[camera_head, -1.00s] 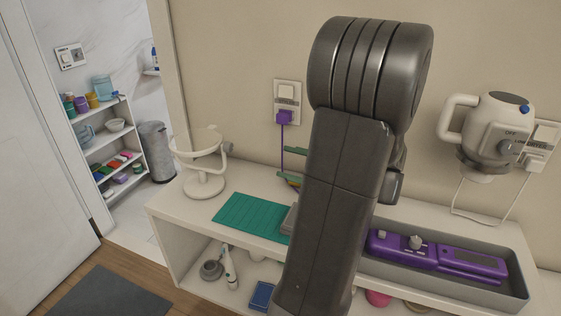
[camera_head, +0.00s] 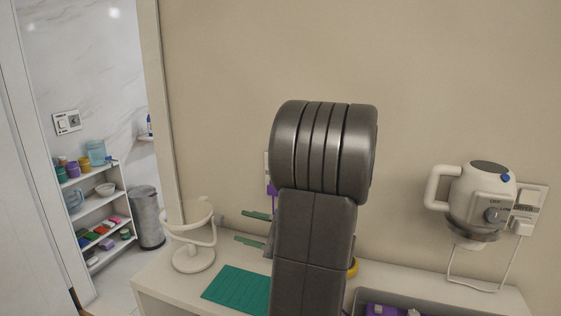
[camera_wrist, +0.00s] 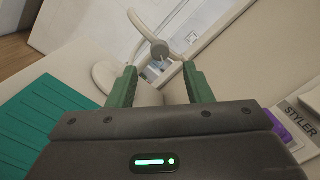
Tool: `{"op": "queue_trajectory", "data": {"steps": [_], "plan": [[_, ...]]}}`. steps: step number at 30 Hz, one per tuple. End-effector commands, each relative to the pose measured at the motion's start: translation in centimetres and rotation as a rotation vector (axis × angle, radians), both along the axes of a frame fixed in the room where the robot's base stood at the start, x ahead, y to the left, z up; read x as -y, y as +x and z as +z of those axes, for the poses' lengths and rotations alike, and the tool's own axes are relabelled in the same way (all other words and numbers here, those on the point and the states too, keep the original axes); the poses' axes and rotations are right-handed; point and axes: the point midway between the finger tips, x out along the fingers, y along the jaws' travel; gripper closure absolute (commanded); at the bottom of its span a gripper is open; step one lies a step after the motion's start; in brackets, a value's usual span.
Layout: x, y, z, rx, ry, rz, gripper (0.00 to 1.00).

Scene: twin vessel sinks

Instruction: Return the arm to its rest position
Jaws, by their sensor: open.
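My arm rises in the middle of the head view, and its dark links hide part of the counter behind. My gripper (camera_wrist: 158,88) shows in the wrist view with its two green fingers apart and nothing between them. The green fingers of my gripper (camera_head: 254,229) also show in the head view, just left of the arm, above the counter. A white holder with a ring top (camera_head: 194,240) stands left of the fingers, apart from them. It also shows beyond the fingertips in the wrist view (camera_wrist: 107,75).
A green mat (camera_head: 236,290) lies on the white counter (camera_head: 160,292). A grey tray with a purple device (camera_head: 385,310) is at the lower right. A wall-mounted white dryer (camera_head: 478,200) hangs at right. A shelf (camera_head: 105,211) and a bin (camera_head: 147,218) stand beyond the doorway.

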Motion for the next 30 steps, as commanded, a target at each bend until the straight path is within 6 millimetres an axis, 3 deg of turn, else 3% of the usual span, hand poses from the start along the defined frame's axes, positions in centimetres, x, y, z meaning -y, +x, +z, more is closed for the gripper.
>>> {"op": "queue_trajectory", "data": {"steps": [6,12,25,30], "plan": [[-3.2,1.0,0.3,0.001,0.001,0.003,0.54],[-4.7,1.5,0.3,0.0,0.001,0.001,0.54],[-4.9,1.6,0.3,0.001,0.0,-0.001,0.54],[-4.0,1.4,0.2,0.001,0.0,-0.003,0.54]]}}
